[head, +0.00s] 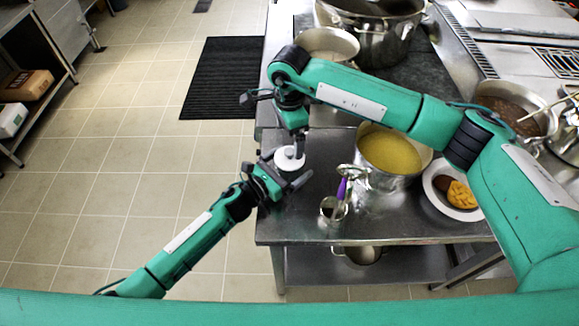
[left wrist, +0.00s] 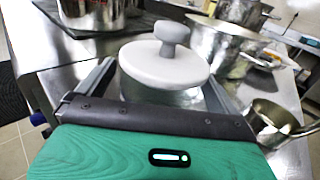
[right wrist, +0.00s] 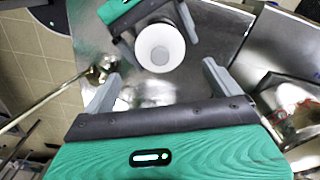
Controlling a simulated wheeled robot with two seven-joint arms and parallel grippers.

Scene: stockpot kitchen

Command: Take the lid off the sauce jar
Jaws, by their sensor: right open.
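The sauce jar stands at the left edge of the steel counter, its body (left wrist: 165,95) showing below a white round lid (left wrist: 165,64) with a grey knob (left wrist: 172,38). The lid (head: 290,158) is on the jar. My left gripper (head: 284,178) has its fingers on both sides of the jar body, just below the lid. My right gripper (head: 297,140) points down from above the lid and is open and empty. In the right wrist view the lid (right wrist: 160,47) lies beyond the open fingers, between their lines. The head view partly hides the jar body.
A pot of yellow food (head: 390,150) stands right of the jar. A plate of food (head: 455,192) is farther right. A large stockpot (head: 372,32) and a pan (head: 328,42) stand behind.

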